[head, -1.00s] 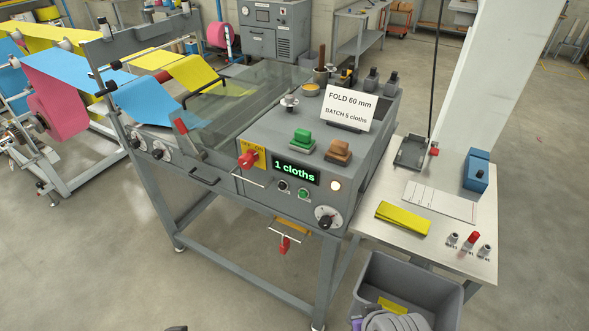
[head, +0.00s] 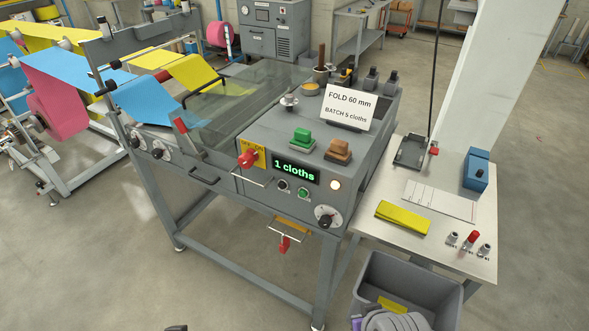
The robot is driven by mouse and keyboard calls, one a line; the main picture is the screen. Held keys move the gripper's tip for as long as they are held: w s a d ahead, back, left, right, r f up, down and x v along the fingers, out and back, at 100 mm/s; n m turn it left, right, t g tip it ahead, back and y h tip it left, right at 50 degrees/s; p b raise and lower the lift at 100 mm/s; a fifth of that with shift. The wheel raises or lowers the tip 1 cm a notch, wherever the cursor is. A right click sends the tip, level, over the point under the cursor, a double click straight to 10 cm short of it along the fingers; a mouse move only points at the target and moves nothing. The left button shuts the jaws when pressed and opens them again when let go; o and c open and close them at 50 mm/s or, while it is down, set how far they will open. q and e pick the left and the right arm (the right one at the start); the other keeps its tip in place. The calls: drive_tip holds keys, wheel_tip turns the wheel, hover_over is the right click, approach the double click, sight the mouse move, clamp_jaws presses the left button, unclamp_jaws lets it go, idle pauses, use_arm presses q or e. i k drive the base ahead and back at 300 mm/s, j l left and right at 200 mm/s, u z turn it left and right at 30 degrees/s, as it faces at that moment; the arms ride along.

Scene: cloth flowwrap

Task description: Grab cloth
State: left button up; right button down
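A folded yellow cloth (head: 403,217) lies flat on the pale side table (head: 480,262), right of the grey folding machine (head: 262,200). Nothing touches the cloth. The machine's display (head: 295,170) reads "1 cloths". A grey and purple rounded part of my own arm shows at the bottom edge, in front of the grey bin; no gripper fingers show on it. A small dark piece at the bottom edge, left of centre, is too cut off to identify. Neither gripper can be made out.
The grey bin (head: 372,270) stands below the side table, with a yellow patch inside. On the table are a measuring sheet (head: 440,200), a blue box (head: 476,170), a dark tray (head: 410,150) and several small knobs. Floor at the lower left is clear.

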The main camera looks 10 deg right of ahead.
sight(391, 212)
drive_tip(key=l+z, duration=0.2)
drive_tip(key=z, duration=1)
drive_tip(key=u, duration=0.3)
drive_tip(key=l+u, duration=0.25)
drive_tip(key=u, duration=0.15)
drive_tip(key=l+u, duration=0.25)
drive_tip(key=u, duration=0.15)
drive_tip(key=l+u, duration=0.2)
drive_tip(key=u, duration=0.2)
drive_tip(key=l+u, duration=0.15)
drive_tip(key=l, duration=0.2)
drive_tip(key=k+l+u, duration=0.1)
drive_tip(key=l, duration=0.3)
drive_tip(key=k+l+u, duration=0.15)
drive_tip(key=l, duration=0.7)
drive_tip(key=i, duration=0.05)
